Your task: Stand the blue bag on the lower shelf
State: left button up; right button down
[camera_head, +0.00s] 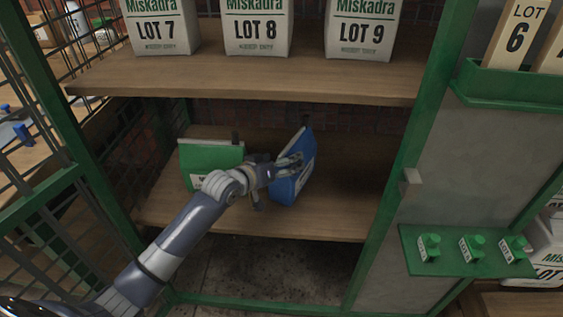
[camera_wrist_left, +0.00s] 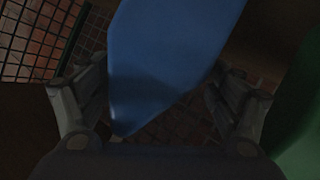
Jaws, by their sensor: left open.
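The blue bag (camera_head: 293,171) is on the right of a green bag, over the lower shelf (camera_head: 340,190). It looks tilted, and its bottom contact with the shelf is hard to make out. In the left wrist view the blue bag (camera_wrist_left: 165,60) fills the space between the two spread fingers. Gaps show beside the bag's lower part there. My right gripper is in neither view.
The green bag (camera_head: 210,160) stands left on the lower shelf and shows at the right edge of the wrist view. The upper shelf (camera_head: 250,82) holds white LOT 7, 8 and 9 bags. A green post (camera_head: 405,170) bounds the right; the shelf's right part is clear.

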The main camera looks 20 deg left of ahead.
pick_arm(q)
jog(key=p+v, duration=0.3)
jog(key=v, duration=0.9)
jog(key=s+d+f+m+g+y, duration=0.1)
jog(key=s+d+f+g, duration=0.1)
jog(key=s+f, duration=0.4)
jog(key=s+d+f+m+g+y, duration=0.1)
jog(key=s+f+g, duration=0.3)
jog(key=s, duration=0.8)
jog(key=s+d+f+m+g+y, duration=0.1)
jog(key=s+d+f+m+g, duration=0.1)
jog(key=s+f, duration=0.6)
jog(key=shift+s+d+f+g, duration=0.4)
jog(key=shift+s+d+g, duration=0.15)
jog(key=shift+s+g, duration=0.5)
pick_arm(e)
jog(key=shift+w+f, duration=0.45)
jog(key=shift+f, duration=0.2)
pick_arm(q)
jog(key=shift+w, duration=0.15)
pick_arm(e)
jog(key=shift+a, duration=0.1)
